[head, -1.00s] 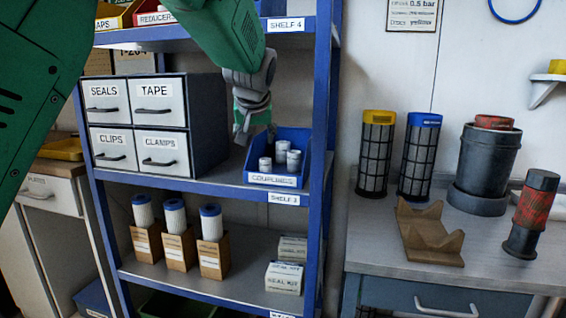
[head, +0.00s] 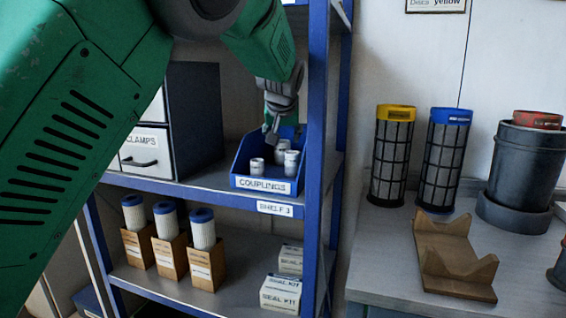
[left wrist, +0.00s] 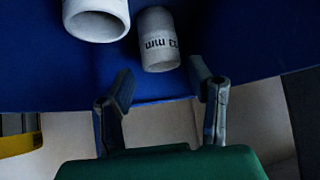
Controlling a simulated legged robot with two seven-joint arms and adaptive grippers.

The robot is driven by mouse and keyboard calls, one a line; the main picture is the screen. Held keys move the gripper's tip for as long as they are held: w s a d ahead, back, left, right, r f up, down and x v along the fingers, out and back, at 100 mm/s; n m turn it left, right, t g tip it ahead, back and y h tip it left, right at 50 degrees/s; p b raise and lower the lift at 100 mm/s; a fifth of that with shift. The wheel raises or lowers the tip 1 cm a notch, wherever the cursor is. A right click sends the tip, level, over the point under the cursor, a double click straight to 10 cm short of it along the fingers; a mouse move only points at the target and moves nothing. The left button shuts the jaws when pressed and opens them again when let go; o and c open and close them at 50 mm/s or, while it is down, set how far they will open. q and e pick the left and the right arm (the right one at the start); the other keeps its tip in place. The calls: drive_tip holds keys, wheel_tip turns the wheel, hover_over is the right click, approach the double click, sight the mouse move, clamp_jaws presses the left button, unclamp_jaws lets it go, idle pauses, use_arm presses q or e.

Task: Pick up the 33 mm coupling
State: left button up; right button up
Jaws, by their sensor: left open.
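A blue bin labelled COUPLINGS (head: 262,184) stands on the middle shelf. In the head view it holds three pale couplings: one at the left (head: 257,166), one at the back (head: 282,148) and one at the right (head: 291,164). My left gripper (head: 271,132) points down at the back of the bin, just above the couplings. In the left wrist view a grey-white coupling (left wrist: 158,45) with a partly readable "mm" marking lies just beyond the open, empty fingers (left wrist: 160,82). A wider coupling (left wrist: 96,22) is to its left. My right gripper is out of view.
A blue shelf post (head: 317,120) stands close to the bin's right side. A drawer cabinet (head: 190,120) stands to its left. Filter cartridges (head: 202,228) and seal kit boxes (head: 281,293) are on the lower shelf. A bench (head: 375,260) is at the right.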

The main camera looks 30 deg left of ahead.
sight(283, 148)
use_arm(q)
drive_tip(key=shift+w+f, duration=0.45)
drive_tip(key=shift+w, duration=0.1)
drive_tip(key=b+x, duration=0.1)
drive_tip(key=x, duration=0.2)
drive_tip(key=a+b+x, duration=0.1)
drive_tip(key=x, duration=0.2)
drive_tip(key=shift+s+b, duration=0.2)
drive_tip(key=shift+b, duration=0.1)
drive_tip(key=shift+d+r, duration=0.3)
drive_tip(key=shift+d, duration=0.2)
drive_tip(key=c, duration=1)
